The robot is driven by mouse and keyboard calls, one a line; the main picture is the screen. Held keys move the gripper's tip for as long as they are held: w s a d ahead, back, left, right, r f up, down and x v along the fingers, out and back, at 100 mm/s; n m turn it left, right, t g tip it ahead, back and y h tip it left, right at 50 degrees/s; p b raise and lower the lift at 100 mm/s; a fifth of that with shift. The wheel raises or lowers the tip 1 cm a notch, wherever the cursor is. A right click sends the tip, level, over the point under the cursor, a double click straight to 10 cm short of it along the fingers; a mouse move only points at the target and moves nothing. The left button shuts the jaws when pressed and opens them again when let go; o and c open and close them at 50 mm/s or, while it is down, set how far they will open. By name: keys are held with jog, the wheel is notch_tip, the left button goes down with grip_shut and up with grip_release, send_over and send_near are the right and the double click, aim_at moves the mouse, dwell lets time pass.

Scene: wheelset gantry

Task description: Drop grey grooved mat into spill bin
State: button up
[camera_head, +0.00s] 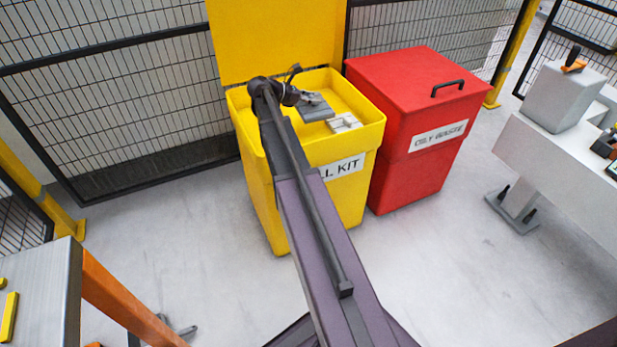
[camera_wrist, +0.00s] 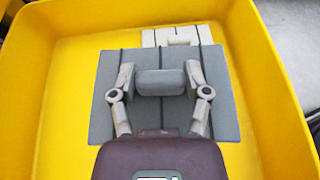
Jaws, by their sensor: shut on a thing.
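The grey grooved mat (camera_wrist: 222,92) is a flat square slab with dark grooves and a raised grey grip block (camera_wrist: 160,83). My gripper (camera_wrist: 162,80) is shut on that block, one finger on each side. In the head view the mat (camera_head: 319,112) shows beyond my gripper (camera_head: 304,98), over the open yellow spill bin (camera_head: 362,147). The wrist view shows the bin's yellow walls (camera_wrist: 262,85) around the mat. I cannot tell how high the mat is above the bin's inside surface. My arm hides part of the bin's label.
A pale slotted block (camera_head: 344,123) lies in the bin beside the mat. The bin's yellow lid (camera_head: 275,35) stands open behind. A closed red oily-waste bin (camera_head: 412,115) stands to the right, close by. Mesh fencing (camera_head: 130,100) runs behind. A grey bench (camera_head: 560,160) stands far right.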

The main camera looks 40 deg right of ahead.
jog(key=o, duration=1.2)
jog(key=shift+r, duration=0.1)
notch_tip(320, 180, up, 6)
jog(key=p, duration=0.6)
jog(key=shift+r+p, duration=0.25)
jog(key=shift+p, duration=0.1)
jog(key=s+a+r+p, duration=0.2)
jog(key=s+r+p, duration=0.2)
jog(key=r+p, duration=0.3)
jog(key=s+a+r+t+p, duration=0.1)
jog(key=s+a+r+p, duration=0.1)
jog(key=s+r+p, duration=0.2)
jog(key=s+a+r+n+p, duration=0.1)
jog(key=s+a+r+p, duration=0.2)
jog(key=r+p, duration=0.7)
jog(key=shift+s+r, duration=0.25)
jog(key=shift+s, duration=0.35)
jog(key=s+a+f+m+t+y+p, duration=0.1)
jog(key=a+m+y+p, duration=0.3)
jog(key=a, duration=1.4)
jog(key=s+a+f+m+t+y+p, duration=0.2)
jog(key=a+m+y, duration=0.6)
jog(key=a, duration=1)
jog(key=s+m+p, duration=0.1)
jog(key=m+p, duration=0.1)
jog(key=m, duration=0.1)
jog(key=shift+s+f+m+y+p, duration=0.15)
jog(key=shift+s+m+y+p, duration=0.15)
jog(key=shift+s+y, duration=0.1)
jog(key=shift+a, duration=0.1)
